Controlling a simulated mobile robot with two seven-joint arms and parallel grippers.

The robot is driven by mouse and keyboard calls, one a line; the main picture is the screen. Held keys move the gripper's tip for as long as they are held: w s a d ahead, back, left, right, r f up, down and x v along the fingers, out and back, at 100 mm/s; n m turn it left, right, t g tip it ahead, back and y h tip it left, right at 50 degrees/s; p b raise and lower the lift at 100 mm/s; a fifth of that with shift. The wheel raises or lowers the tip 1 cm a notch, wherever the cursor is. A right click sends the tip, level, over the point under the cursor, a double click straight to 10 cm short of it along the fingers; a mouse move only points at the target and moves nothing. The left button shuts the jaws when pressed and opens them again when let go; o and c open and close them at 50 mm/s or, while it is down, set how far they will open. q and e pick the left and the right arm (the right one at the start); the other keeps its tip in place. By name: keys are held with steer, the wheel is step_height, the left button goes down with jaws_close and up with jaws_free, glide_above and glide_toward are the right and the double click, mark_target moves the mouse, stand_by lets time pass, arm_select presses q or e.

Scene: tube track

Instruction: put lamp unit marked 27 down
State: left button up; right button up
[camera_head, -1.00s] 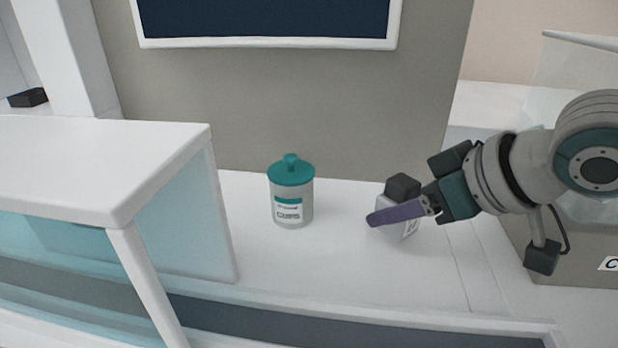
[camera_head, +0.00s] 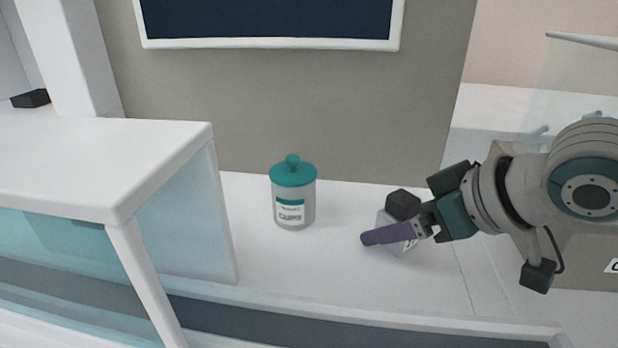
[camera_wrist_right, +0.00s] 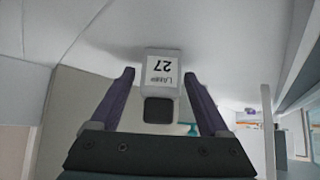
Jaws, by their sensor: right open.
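The lamp unit marked 27 is a small pale box with a black block on top. In the head view the lamp unit (camera_head: 384,219) stands on the white counter (camera_head: 340,263), partly hidden by my right gripper. In the right wrist view its label reads LAMP 27 (camera_wrist_right: 161,67), upside down. My right gripper (camera_head: 385,236) has purple fingers; in the right wrist view the gripper (camera_wrist_right: 158,80) is open, with one finger on each side of the unit and gaps visible on both sides. My left gripper is not in view.
A jar with a teal lid (camera_head: 293,195) stands on the counter left of the lamp unit. A white-topped case with clear bluish sides (camera_head: 185,213) is farther left. A dark strip (camera_head: 300,323) runs along the front. The counter between jar and unit is clear.

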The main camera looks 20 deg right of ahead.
steer(key=shift+s+r, duration=0.2)
steer(key=shift+r, duration=0.2)
steer(key=p+v, duration=0.4)
steer(key=v, duration=0.7)
steer(key=shift+s+r, duration=0.15)
steer(key=shift+r, duration=0.05)
